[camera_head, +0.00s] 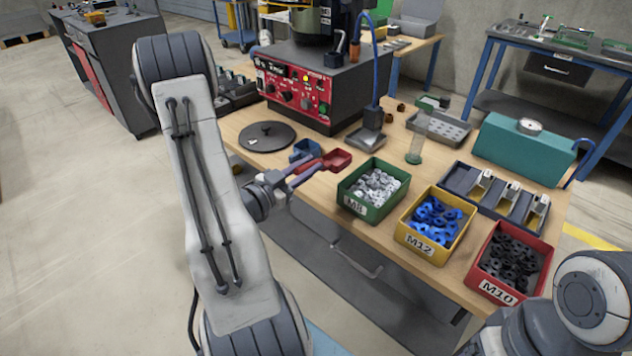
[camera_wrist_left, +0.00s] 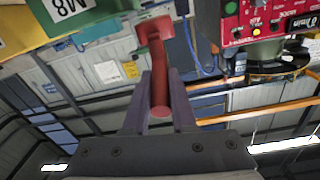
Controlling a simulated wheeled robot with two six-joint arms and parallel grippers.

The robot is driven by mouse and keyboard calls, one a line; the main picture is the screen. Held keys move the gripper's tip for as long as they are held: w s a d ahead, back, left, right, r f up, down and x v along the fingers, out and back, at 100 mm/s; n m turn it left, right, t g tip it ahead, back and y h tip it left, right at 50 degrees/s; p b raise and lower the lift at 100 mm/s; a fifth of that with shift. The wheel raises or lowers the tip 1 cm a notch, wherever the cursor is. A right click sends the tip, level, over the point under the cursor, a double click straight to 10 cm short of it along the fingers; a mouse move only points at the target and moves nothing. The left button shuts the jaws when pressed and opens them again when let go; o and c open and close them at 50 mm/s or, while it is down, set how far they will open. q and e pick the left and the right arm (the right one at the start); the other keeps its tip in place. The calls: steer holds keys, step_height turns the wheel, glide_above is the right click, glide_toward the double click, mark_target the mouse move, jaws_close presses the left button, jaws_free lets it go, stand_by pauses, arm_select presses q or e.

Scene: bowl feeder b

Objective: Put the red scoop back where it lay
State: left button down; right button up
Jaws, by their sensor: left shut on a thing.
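The red scoop (camera_head: 337,160) is at the front edge of the wooden table, left of the green bin. My left gripper (camera_head: 303,176) is shut on its handle, and the scoop's head points away from the fingers. In the left wrist view the red scoop (camera_wrist_left: 160,62) stands out between the two fingers of the left gripper (camera_wrist_left: 159,88). I cannot tell whether the scoop touches the table. A blue scoop (camera_head: 304,149) lies just behind it. My right gripper is out of view; only part of that arm shows at the bottom right.
A green bin (camera_head: 351,204), a yellow bin (camera_head: 425,246) and a red bin (camera_head: 510,292) of parts line the front edge. A dark round lid (camera_head: 267,136) lies behind the scoops. The red-fronted feeder control box (camera_head: 292,92) stands at the back. Little free tabletop shows between them.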

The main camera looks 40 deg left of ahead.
arm_select(q)
steer(key=shift+w+a+f, duration=0.75)
steer(key=shift+w+f, duration=0.4)
steer(key=shift+f, duration=0.3)
steer(key=shift+w+a+f, duration=0.7)
steer(key=shift+w+f, duration=0.5)
steer(key=shift+f, duration=0.3)
steer(key=shift+w+a+f, duration=0.75)
steer(key=shift+w+f, duration=0.4)
steer(key=shift+f, duration=0.3)
steer(key=c, duration=1.2)
jaws_free()
steer(key=shift+f, duration=0.2)
steer(key=o, duration=0.5)
steer(key=shift+r, duration=0.15)
